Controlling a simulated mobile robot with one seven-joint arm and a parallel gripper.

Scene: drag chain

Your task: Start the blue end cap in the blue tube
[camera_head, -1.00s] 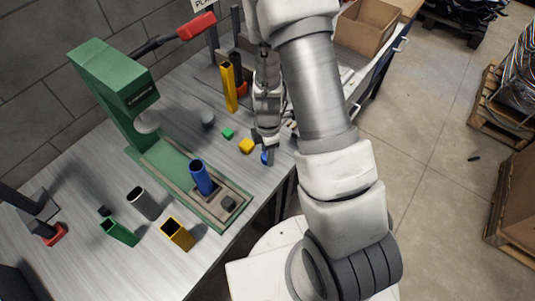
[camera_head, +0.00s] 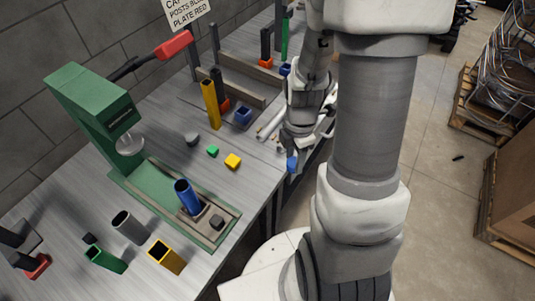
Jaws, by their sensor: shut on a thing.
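The blue tube (camera_head: 187,196) stands upright, open end up, in the fixture on the green press base, slightly tilted in the picture. The blue end cap (camera_head: 292,164) is at the tip of my gripper (camera_head: 293,158), which is shut on it. My gripper is right of the tube, near the table's front edge, with the cap apart from the tube. My arm hides part of the gripper and of the table behind it.
The green press (camera_head: 98,108) with a red handle (camera_head: 175,44) stands behind the tube. A yellow cap (camera_head: 232,161), a green cap (camera_head: 212,151) and a grey cap (camera_head: 192,139) lie between.

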